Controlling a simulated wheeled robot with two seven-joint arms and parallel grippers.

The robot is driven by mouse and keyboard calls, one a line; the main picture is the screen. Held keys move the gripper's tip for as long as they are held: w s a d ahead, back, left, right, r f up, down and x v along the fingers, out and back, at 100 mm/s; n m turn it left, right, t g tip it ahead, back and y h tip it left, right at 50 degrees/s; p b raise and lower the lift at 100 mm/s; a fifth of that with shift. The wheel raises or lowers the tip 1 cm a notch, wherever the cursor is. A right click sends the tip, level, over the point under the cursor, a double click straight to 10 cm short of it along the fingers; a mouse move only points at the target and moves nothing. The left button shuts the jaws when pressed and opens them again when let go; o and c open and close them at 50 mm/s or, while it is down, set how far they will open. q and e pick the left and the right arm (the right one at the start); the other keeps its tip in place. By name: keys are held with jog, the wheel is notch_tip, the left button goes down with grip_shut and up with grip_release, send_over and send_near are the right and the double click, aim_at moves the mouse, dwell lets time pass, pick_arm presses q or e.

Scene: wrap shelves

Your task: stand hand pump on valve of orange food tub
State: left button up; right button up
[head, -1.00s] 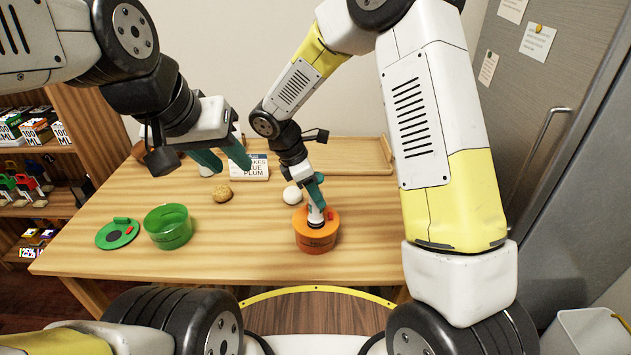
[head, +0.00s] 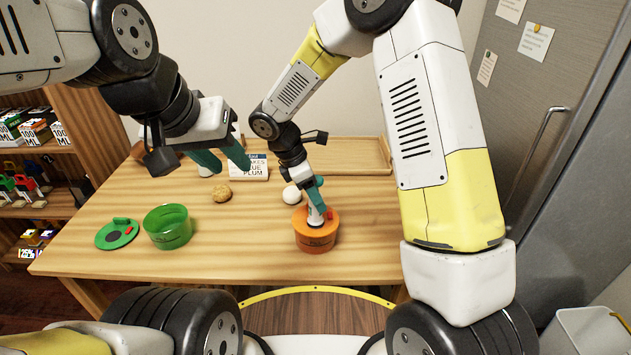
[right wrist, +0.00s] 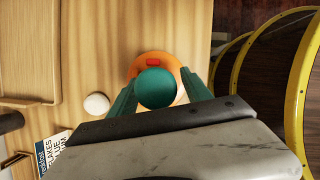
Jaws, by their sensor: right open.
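The orange food tub (head: 318,240) stands on the table with its lid on, a small red tab on top. The white hand pump (head: 315,218) stands about upright on the lid; its round teal top (right wrist: 156,88) shows from above in the right wrist view. Its foot and the valve are too small or hidden to tell exact seating. My right gripper (head: 316,196) is around the pump's top; in the right wrist view its fingers (right wrist: 159,76) stand open on either side of the teal top. My left gripper (head: 232,168) is open and empty above the table's back left.
A green open tub (head: 168,230) and its green lid (head: 117,234) lie left. A wooden tray (head: 355,155) lies at the back. The table's front right is clear.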

jog(key=v, duration=1.2)
jog(key=s+d+r+m+y, duration=0.2)
jog(key=s+d+r+m, duration=0.5)
jog(key=d, duration=0.3)
jog(key=s+d+r+m+t+y, duration=0.4)
jog(key=s+d+m, duration=0.4)
jog(key=s+m, duration=0.3)
jog(key=shift+s+d+r+m+t, duration=0.25)
jog(key=shift+r+m+t, duration=0.25)
jog(key=shift+m, duration=0.7)
